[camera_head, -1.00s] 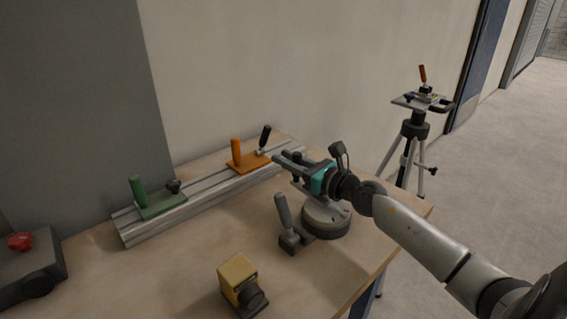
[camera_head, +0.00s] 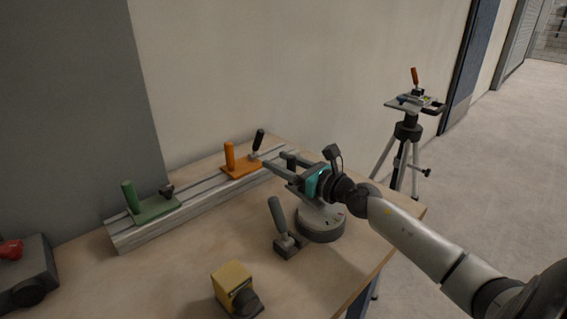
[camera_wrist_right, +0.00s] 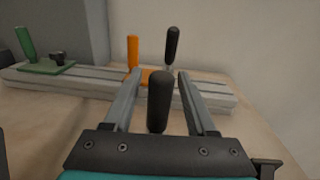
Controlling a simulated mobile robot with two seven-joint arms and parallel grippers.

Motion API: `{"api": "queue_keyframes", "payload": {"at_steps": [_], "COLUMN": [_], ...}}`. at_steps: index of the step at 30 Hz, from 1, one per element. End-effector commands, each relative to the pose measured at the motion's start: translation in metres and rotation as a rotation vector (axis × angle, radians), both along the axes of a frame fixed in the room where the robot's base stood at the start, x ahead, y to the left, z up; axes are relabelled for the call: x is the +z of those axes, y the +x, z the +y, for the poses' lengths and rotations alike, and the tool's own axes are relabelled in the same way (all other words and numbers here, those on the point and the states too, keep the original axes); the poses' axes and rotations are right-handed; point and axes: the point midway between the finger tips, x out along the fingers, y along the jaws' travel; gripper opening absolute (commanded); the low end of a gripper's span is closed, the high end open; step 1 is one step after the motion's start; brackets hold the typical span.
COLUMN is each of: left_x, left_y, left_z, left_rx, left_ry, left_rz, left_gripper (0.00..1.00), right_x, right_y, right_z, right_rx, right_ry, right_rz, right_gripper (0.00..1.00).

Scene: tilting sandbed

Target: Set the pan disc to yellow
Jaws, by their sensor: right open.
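The round grey pan disc (camera_head: 320,224) sits near the table's right edge, under my right gripper, which hides part of its top. Its colour marks cannot be made out. My right gripper (camera_head: 274,160) is open above the disc, its fingers pointing left toward the rail. A dark-handled lever (camera_head: 277,216) on a small block stands at the disc's left side. In the right wrist view, a dark upright handle (camera_wrist_right: 158,102) shows between the open fingers (camera_wrist_right: 160,73); I cannot tell whether they touch it. My left gripper is not in view.
A grey slotted rail (camera_head: 120,238) along the wall carries a green plate (camera_head: 155,209) and an orange plate (camera_head: 240,168), both with upright handles. A yellow block (camera_head: 230,280) stands at the front; a dark box (camera_head: 30,270) is at left. A tripod (camera_head: 407,130) stands beyond the table.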

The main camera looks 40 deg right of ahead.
Motion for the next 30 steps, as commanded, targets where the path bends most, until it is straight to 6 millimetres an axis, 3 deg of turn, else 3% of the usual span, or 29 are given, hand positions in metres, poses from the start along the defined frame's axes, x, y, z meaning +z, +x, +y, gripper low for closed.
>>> {"api": "queue_keyframes", "payload": {"at_steps": [5,11,30], "left_x": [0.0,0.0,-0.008], "left_y": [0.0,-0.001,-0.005], "left_z": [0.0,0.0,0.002], "left_rx": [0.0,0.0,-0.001], "left_ry": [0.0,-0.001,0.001], "left_rz": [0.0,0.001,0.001], "left_gripper": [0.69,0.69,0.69], "right_x": [-0.001,-0.001,0.0], "right_y": [-0.005,-0.025,-0.121], "right_z": [-0.001,-0.005,-0.028], "right_rx": [0.001,0.0,-0.002], "right_ry": [0.001,0.001,0.003], "right_rz": [0.0,0.002,0.002], "right_gripper": [0.57,0.57,0.57]}}
